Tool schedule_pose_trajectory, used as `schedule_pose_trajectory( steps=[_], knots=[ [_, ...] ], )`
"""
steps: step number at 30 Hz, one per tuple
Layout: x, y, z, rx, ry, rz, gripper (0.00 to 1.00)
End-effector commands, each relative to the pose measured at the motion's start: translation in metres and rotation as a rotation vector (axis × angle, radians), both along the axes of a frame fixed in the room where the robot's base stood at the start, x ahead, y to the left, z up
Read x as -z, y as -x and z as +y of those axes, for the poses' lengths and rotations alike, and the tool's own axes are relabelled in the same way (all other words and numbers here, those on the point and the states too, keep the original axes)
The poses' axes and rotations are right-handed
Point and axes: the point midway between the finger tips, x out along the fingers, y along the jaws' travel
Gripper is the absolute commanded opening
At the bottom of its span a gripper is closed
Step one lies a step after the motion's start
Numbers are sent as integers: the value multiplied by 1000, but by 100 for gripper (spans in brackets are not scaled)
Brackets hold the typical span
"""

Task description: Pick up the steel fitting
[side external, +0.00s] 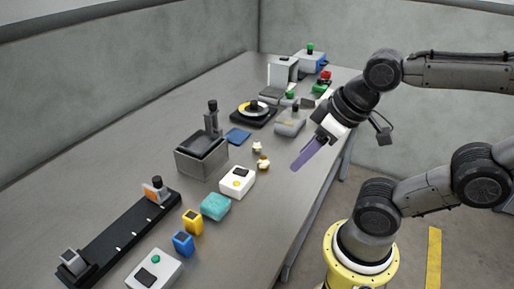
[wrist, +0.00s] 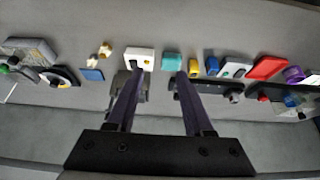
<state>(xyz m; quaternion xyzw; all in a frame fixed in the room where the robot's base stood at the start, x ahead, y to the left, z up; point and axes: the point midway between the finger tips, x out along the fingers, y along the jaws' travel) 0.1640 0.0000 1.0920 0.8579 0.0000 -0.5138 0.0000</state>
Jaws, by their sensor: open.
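Two small tan-and-white fittings stand on the bench, the farther one (side external: 257,146) and the nearer one (side external: 263,163). They also show in the wrist view, one at the upper right (wrist: 105,48) and one at the lower left (wrist: 93,59). Neither looks plainly steel, so I cannot tell which is the steel fitting. My gripper (side external: 297,166) has long purple fingers and hangs above the bench's edge, to the right of both fittings and apart from them. In the wrist view, my gripper (wrist: 159,74) is open and empty, with both fittings left of its fingers.
A white box with a yellow button (side external: 237,182), a teal block (side external: 215,206) and a grey bin (side external: 202,160) stand nearby. A blue pad (side external: 238,136) lies behind the fittings. A black rail (side external: 112,242) lies at front left.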

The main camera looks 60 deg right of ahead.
Motion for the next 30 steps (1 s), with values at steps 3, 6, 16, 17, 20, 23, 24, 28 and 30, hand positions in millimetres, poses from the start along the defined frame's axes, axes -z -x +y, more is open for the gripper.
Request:
schedule_pose_trajectory(
  steps=[3, 6, 16, 17, 20, 23, 24, 28, 30],
  knots=[
    [0, 0, 0, 0, 0, 0, 71],
    [0, 0, 0, 0, 0, 0, 71],
    [-8, -1, 0, 91, -49, -2, 71],
    [-16, -4, 0, 118, -64, -13, 71],
    [-39, -23, -2, 215, -111, -10, 71],
    [-57, -50, -10, 334, -152, 13, 71],
    [-63, -62, -14, 384, -168, 25, 71],
    [-75, -104, -34, 549, -210, 73, 71],
    [-76, -129, -49, 642, -230, 104, 71]
  ],
)
